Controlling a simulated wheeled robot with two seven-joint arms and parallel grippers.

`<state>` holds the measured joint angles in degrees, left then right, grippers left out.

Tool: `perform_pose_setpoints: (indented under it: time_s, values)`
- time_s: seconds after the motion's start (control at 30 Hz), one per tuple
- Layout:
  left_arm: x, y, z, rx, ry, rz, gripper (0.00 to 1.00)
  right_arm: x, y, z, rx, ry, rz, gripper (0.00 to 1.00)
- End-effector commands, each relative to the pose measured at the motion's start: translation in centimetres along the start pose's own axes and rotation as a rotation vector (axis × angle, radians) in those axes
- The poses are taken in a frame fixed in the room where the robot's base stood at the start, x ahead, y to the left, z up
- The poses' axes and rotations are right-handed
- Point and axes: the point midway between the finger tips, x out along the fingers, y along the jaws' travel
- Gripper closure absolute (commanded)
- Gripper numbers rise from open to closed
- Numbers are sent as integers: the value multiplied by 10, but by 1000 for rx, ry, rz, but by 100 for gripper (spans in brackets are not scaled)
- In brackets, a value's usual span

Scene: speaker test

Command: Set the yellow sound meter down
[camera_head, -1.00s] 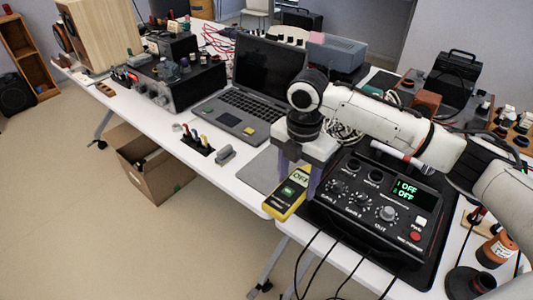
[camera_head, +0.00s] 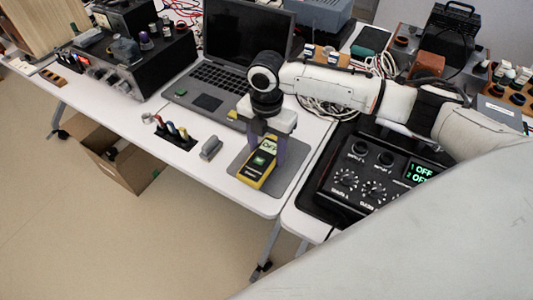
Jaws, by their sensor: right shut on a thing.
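My left gripper is not in view.
An open laptop (camera_head: 213,92) stands behind the gripper. A black power unit (camera_head: 350,185) with knobs sits to the right. A small grey block (camera_head: 211,148) and a rack of colored-handled tools (camera_head: 172,135) lie to the left. A cardboard box (camera_head: 118,165) is on the floor.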

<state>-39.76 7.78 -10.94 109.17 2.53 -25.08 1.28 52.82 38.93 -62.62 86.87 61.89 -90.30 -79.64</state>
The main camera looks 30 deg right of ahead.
Motion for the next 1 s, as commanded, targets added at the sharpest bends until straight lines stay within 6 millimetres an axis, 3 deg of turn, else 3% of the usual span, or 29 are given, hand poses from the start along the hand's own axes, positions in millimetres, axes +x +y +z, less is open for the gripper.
perform_pose_setpoints:
  time_s: [0.17, 0.57, 0.6, 0.67, 1.0]
  values:
    - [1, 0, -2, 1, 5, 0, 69, 22, 0, 0, 1, -1, 1, 78]
    - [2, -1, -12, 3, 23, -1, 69, 27, 0, 0, 1, -1, 1, 78]
    - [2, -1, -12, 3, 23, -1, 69, 27, 0, 0, 1, -1, 1, 42]
    - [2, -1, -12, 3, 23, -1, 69, 27, 0, 0, 1, -1, 1, 32]
    - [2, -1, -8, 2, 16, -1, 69, 25, 0, 1, 1, -1, 2, 30]
